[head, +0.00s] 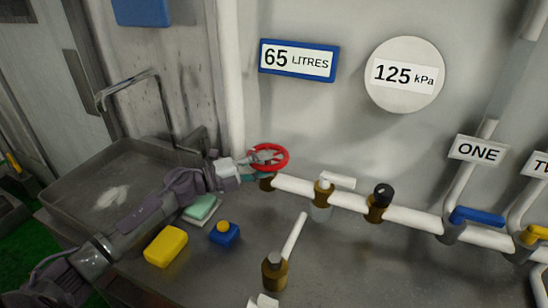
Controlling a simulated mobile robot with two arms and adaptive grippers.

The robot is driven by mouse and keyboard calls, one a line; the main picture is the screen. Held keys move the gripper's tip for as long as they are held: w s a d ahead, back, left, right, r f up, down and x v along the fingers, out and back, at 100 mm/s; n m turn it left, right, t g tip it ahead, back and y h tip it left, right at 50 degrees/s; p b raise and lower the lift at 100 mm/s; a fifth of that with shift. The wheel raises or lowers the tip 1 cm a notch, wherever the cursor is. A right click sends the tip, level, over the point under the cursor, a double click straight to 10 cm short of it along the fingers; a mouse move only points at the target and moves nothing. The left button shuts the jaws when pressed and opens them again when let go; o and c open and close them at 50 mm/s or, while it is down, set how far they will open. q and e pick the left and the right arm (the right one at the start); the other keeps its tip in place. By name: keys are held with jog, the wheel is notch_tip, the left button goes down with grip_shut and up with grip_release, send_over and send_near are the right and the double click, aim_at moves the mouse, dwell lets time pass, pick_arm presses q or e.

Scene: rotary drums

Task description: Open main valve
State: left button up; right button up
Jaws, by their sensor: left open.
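A red handwheel (282,153) sits at the left end of the white pipe, close to the wall; I take it for the main valve, though no label shows on it. My left gripper (248,164) reaches in from the lower left and is at the wheel's left side. It is open, with its fingertips overlapping the wheel's near edge. I cannot tell whether they touch the rim.
A metal sink (95,180) with a tap stands at left. A yellow sponge (166,246), a blue block with a yellow knob (225,234) and a brass valve (274,272) are on the counter. A white pipe (405,216) with several valves runs right.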

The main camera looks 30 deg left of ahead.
aim_at(274, 160)
pick_arm(q)
jog(key=shift+x, duration=1.6)
jog(key=shift+c, duration=0.2)
grip_shut()
